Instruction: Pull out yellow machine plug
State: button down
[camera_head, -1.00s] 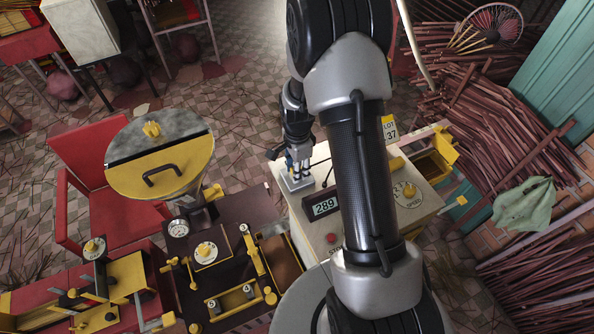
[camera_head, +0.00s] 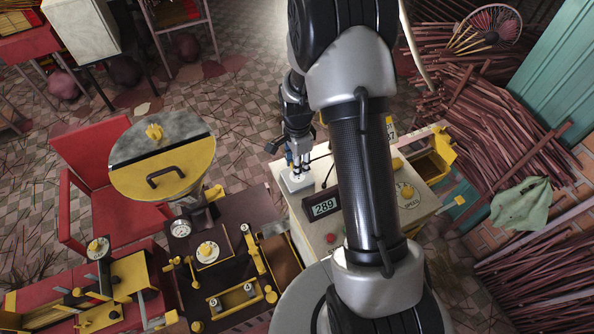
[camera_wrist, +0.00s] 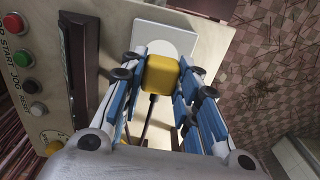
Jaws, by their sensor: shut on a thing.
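The yellow plug (camera_wrist: 161,73) shows in the wrist view with a black cable (camera_wrist: 147,118) running from it. My gripper (camera_wrist: 163,76) is shut on the plug, with blue-padded fingers on both sides. Behind the plug is a white socket plate (camera_wrist: 164,38) on the pale machine top. I cannot tell whether the plug is still seated in it. In the head view my gripper (camera_head: 298,168) points down over the socket plate (camera_head: 295,184) at the left edge of the pale machine (camera_head: 330,222); its fingers largely hide the plug there.
A display (camera_head: 322,207) reading 289 stands close to the gripper. My arm covers part of the machine top. Left is a dark machine with a yellow-lidded drum (camera_head: 185,175) and a red chair (camera_head: 95,150). Incense stick bundles (camera_head: 470,130) lie at right. Tiled floor is open behind.

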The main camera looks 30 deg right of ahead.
jog(key=shift+r+p, duration=0.65)
jog(key=shift+r, duration=0.65)
